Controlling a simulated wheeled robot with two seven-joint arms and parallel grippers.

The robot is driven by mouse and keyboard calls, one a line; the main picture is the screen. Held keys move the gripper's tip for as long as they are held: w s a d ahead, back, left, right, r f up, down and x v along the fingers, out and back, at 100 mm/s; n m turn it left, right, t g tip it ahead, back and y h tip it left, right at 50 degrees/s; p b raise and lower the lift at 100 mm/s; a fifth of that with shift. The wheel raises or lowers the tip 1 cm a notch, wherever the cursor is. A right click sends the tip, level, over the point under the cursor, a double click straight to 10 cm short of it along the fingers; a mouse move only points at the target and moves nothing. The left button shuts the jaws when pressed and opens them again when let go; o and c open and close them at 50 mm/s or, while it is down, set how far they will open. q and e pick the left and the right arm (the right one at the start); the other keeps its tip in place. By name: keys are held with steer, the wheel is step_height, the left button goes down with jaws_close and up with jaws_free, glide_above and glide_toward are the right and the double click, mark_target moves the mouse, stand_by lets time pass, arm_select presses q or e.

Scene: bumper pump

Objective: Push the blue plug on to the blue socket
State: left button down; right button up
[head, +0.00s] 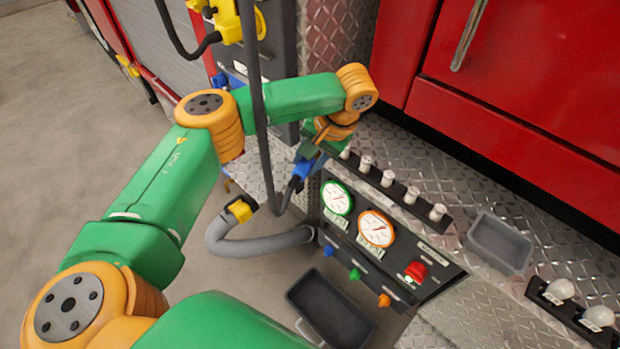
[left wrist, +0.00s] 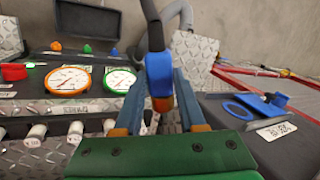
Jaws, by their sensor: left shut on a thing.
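My left gripper (head: 307,155) is shut on the blue plug (head: 302,172), beside the gauge panel. In the left wrist view, the plug (left wrist: 159,78) is between the two fingers (left wrist: 162,92), with its dark cable leading away from the fingertips. The blue socket (left wrist: 238,110), a ring with a raised blue flap (left wrist: 268,102), is on the dark panel to the right in that view. In the head view, the blue flap (head: 220,80) shows on the panel behind my left arm. The plug is apart from the socket. My right gripper is not in view.
A dark cable (head: 258,110) hangs in front of my left arm. A grey hose with a yellow end (head: 239,211) is below the plug. The gauge panel (head: 376,229) with white knobs is to the right. A dark bin (head: 331,308) stands on the floor.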

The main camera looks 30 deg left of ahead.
arm_select(q)
steer(key=w+a+f+y, duration=0.2)
steer(key=w+a+y, duration=0.2)
steer(key=a, duration=0.3)
steer(key=s+a+f+m+t+y+p, duration=0.1)
steer(key=s+a+m+t+y+p, duration=0.25)
steer(key=a+y, duration=0.8)
steer(key=w+a+t+h+b, duration=0.1)
steer(key=w+h+b, duration=0.1)
steer(key=w+b, duration=0.4)
steer(key=b, duration=0.5)
steer(key=shift+w, duration=0.25)
steer(key=shift+r+t+h, duration=0.1)
steer(key=shift+t+h, duration=0.15)
steer(key=shift+w+d+b, duration=0.15)
steer(key=shift+w+b, duration=0.1)
steer(key=shift+b, duration=0.15)
